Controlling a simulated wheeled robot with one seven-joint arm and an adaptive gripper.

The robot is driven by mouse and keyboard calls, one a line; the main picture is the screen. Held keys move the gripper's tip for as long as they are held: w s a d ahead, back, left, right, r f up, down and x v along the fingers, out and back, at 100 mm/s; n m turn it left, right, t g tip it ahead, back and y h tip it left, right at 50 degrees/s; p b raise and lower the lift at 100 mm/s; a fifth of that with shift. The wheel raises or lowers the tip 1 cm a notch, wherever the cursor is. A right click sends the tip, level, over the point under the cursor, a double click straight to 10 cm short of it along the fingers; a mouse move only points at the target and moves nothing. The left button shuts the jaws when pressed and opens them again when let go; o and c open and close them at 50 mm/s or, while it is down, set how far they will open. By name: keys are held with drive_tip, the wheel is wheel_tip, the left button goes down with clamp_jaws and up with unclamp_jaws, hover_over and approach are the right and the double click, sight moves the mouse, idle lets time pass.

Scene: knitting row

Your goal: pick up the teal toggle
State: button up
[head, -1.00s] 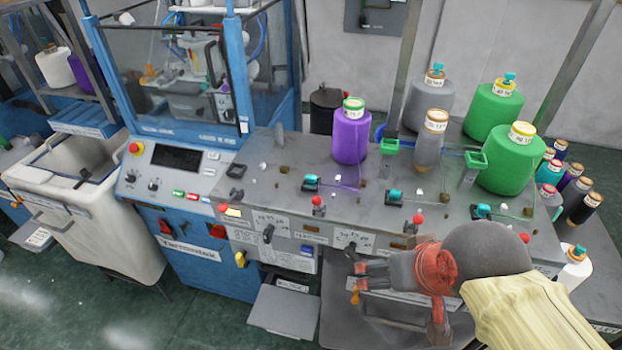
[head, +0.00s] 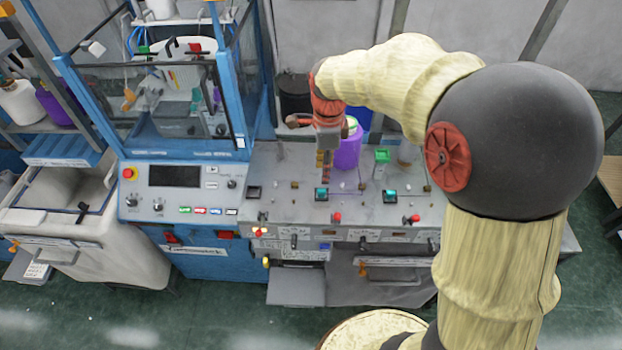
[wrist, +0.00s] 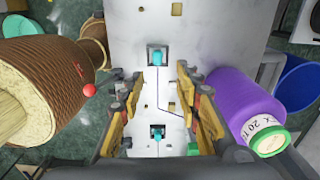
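Two teal toggles show on the grey machine top in the head view, one (head: 321,193) just below my gripper and one (head: 389,195) farther right. The wrist view also shows two, an upper toggle (wrist: 157,57) ahead of the fingers and a lower toggle (wrist: 157,131) seen in the gap between them. I cannot tell for sure how the two views match. My gripper (head: 324,172) points down over the machine top, left of and in front of the purple cone. Its fingers (wrist: 167,105) stand apart with nothing held between them.
The purple yarn cone (head: 348,148) stands close beside my gripper and shows at right in the wrist view (wrist: 240,105). Red-knobbed levers (head: 336,218) line the front edge. A green-topped post (head: 382,156) stands to the right. The blue-framed machine (head: 190,225) is at left.

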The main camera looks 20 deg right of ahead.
sight(325, 190)
drive_tip(key=shift+w+f+m, duration=0.15)
drive_tip(key=shift+w+m, duration=0.05)
drive_tip(key=shift+m, duration=0.1)
drive_tip(key=shift+a+f, duration=0.1)
drive_tip(key=shift+f, duration=0.2)
drive_tip(key=f, duration=0.2)
drive_tip(key=f+p, duration=0.1)
drive_tip(key=f, duration=0.4)
drive_tip(key=shift+s+d+f, duration=0.1)
drive_tip(key=shift+s+d, duration=0.15)
drive_tip(key=shift+s, duration=0.1)
drive_tip(key=shift+c, duration=0.8)
drive_tip(key=c, duration=0.6)
